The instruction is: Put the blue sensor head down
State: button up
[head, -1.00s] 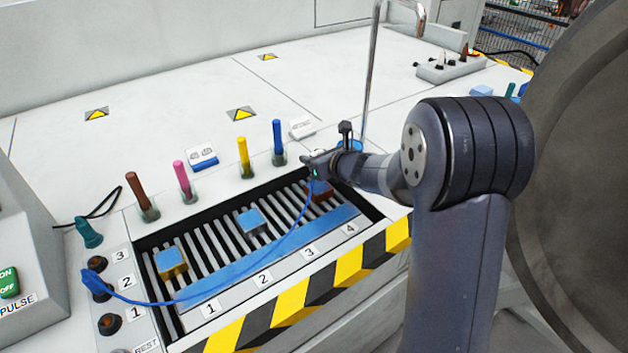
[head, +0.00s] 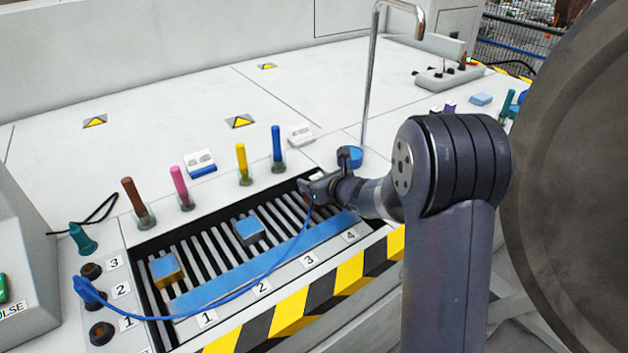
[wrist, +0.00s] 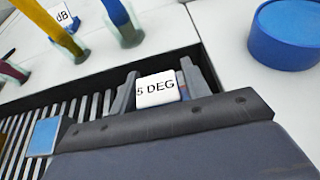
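The blue sensor head is mostly hidden by my gripper (head: 312,190) in the head view. Its blue cable (head: 272,268) runs from my gripper to a blue plug (head: 88,289) at the left. My gripper is low over the far right end of the slatted tray (head: 205,318), behind number 4. In the wrist view, a white block face marked "5 DEG" (wrist: 157,90) sits between the fingers, with a sliver of blue at its right edge. The fingers look close against both sides. Whether its underside touches the tray is hidden.
A yellow block with blue top (head: 167,271) and a grey block with blue top (head: 250,231) sit on the slats. Brown (head: 134,197), pink (head: 179,182), yellow (head: 242,160) and blue (head: 277,145) pegs stand behind. A blue round pot (head: 350,158) is beyond my gripper.

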jog(key=shift+o, duration=0.8)
jog(key=shift+r, duration=0.15)
jog(key=shift+s+d+r, duration=0.15)
jog(key=shift+s+r, duration=0.05)
jog(key=p+v, duration=0.1)
jog(key=v, duration=1)
jog(key=shift+s+d, duration=0.15)
jog(key=b+x, duration=0.1)
jog(key=x, duration=1.1)
jog(key=shift+f, duration=0.15)
jog(key=shift+r+p, duration=0.45)
jog(key=shift+r, duration=0.6)
